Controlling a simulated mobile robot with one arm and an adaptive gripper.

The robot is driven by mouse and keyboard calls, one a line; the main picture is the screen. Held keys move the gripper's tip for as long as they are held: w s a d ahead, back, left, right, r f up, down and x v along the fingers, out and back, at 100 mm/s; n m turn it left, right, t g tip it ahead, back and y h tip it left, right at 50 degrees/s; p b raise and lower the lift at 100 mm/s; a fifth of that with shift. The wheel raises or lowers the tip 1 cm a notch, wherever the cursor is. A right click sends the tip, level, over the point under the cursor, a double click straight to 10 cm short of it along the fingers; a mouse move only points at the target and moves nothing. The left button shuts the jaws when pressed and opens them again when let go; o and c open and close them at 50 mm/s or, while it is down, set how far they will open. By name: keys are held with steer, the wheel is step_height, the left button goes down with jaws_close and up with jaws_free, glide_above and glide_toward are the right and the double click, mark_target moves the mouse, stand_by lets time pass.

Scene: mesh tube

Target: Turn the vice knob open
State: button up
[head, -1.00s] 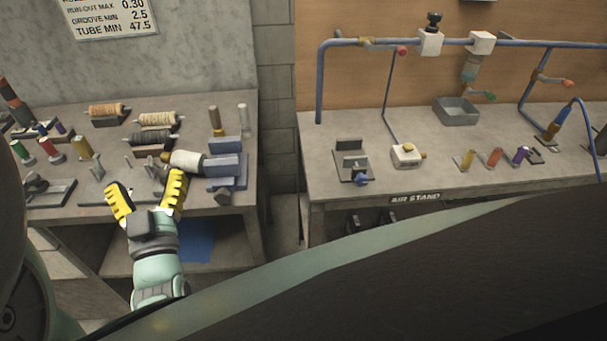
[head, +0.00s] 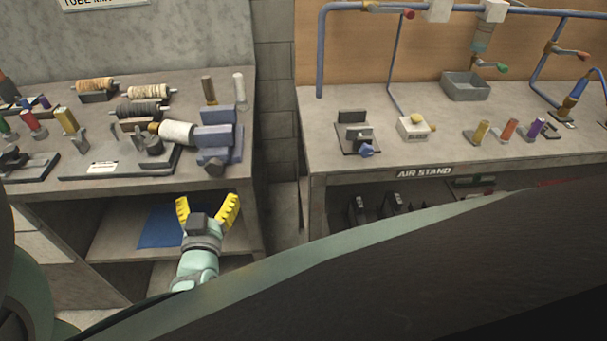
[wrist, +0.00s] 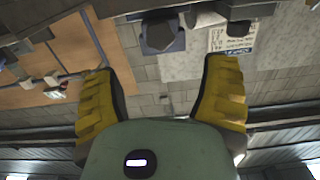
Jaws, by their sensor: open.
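The blue-grey vice (head: 217,136) stands at the right front corner of the left bench. A dark grey faceted knob (head: 212,168) sits low on its front, at the bench edge. In the wrist view, which is upside down, the knob (wrist: 160,36) shows at the top, between and beyond the fingers. My gripper (head: 208,201) is open and empty, with yellow fingers spread. In the head view it appears below the knob, in front of the bench's open shelf, apart from the knob. The fingers (wrist: 163,70) touch nothing.
A white roll (head: 177,133) lies left of the vice. Several spools and small tools cover the left bench (head: 40,187). A gap separates it from the air stand bench (head: 320,175), which holds a small fixture with a blue knob (head: 365,151). A blue sheet (head: 160,228) lies on the lower shelf.

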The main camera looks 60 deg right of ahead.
mark_target(214, 170)
steer(key=x, duration=1)
steer(key=shift+w+d+p, duration=0.1)
steer(key=shift+d+p, duration=0.2)
steer(key=shift+p, duration=0.1)
steer(key=shift+c, duration=0.2)
